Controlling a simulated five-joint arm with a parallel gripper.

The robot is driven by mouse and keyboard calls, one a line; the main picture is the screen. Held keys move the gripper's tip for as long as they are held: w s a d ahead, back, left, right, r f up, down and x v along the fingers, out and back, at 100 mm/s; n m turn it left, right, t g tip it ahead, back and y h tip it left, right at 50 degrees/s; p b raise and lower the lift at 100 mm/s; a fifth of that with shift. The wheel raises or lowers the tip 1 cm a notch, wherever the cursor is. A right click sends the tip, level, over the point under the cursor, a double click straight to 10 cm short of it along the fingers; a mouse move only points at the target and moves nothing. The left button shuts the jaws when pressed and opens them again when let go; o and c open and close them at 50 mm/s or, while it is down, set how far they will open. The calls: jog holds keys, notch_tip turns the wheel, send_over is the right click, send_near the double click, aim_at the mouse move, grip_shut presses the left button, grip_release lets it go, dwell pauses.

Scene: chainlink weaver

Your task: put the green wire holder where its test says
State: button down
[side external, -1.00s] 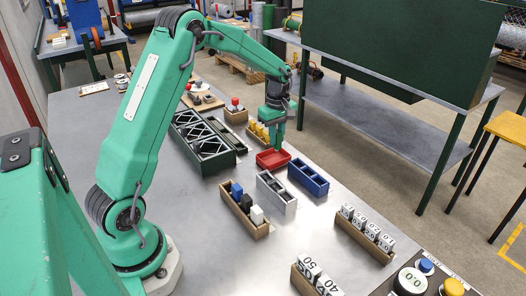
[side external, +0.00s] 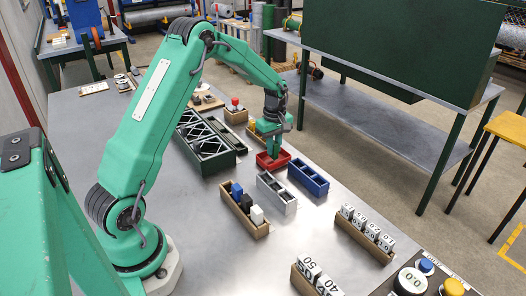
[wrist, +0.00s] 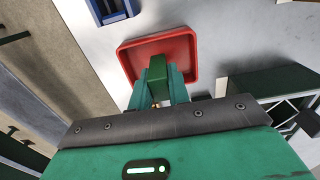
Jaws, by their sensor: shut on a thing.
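My gripper (wrist: 157,88) is shut on the green wire holder (wrist: 157,68), a small dark green block standing out between the fingertips in the wrist view. The holder is in front of the red tray (wrist: 187,45), within its outline; I cannot tell whether it touches the tray floor. In the side external view, my gripper (side external: 273,153) points down at the shallow red tray (side external: 264,166), with its tips at or inside the rim. The holder cannot be made out clearly there.
A grey slotted rack (side external: 289,205) and a blue rack (side external: 321,189) stand close to the tray. A dark green crate (side external: 213,165) is at left. Boxes hold coloured blocks (side external: 238,190) and numbered white blocks (side external: 372,231).

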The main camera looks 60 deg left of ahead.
jog(key=shift+f, duration=0.15)
jog(key=c, duration=1.3)
grip_release()
notch_tip(320, 180, up, 12)
jog(key=shift+f, duration=0.2)
jog(key=shift+r, duration=0.4)
jog(key=shift+d+r, duration=0.1)
